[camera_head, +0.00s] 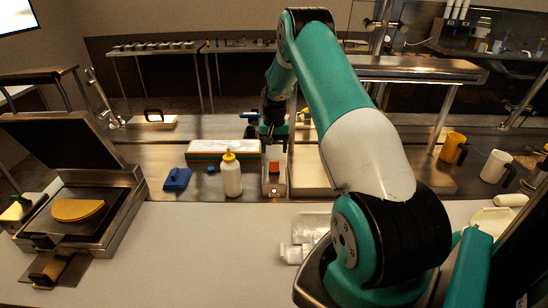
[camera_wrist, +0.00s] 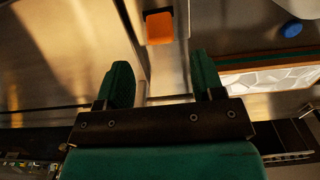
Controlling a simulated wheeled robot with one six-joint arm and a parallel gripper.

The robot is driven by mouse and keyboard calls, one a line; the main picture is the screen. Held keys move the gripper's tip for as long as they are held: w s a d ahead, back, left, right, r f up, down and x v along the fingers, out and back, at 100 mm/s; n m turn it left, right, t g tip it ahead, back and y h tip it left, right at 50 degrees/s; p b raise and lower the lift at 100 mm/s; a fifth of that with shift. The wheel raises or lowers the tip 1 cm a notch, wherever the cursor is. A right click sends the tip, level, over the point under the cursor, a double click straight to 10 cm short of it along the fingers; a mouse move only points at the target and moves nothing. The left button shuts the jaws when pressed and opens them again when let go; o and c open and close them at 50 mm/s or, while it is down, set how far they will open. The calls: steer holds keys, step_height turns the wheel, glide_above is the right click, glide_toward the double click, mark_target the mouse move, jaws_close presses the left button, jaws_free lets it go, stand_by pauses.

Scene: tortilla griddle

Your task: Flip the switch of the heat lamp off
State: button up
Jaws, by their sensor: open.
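The orange-red switch (camera_head: 274,168) sits on a narrow metal housing (camera_head: 273,188) near the middle of the counter. In the wrist view the switch (camera_wrist: 160,28) shows at the top centre, on the metal strip. I cannot tell from these frames which way it is tipped. My gripper (camera_wrist: 161,75) is open and empty, its two green fingers apart on either side of the metal strip. The switch lies beyond the fingertips in that picture, and no contact shows. In the head view my gripper (camera_head: 273,136) is small and dark, just behind the switch.
A yellow-capped bottle (camera_head: 231,177), a blue block (camera_head: 177,179) and a white-topped box (camera_head: 222,150) stand left of the housing. A griddle (camera_head: 110,220) holding a tortilla is at far left. Yellow (camera_head: 453,147) and white (camera_head: 495,167) mugs are at right. The front left-centre counter is clear.

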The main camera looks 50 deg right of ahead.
mark_target(274, 162)
step_height(274, 162, down, 6)
steer(key=shift+f+p, duration=0.25)
steer(key=shift+p, duration=0.7)
steer(key=shift+c, duration=0.3)
steer(key=c, duration=0.9)
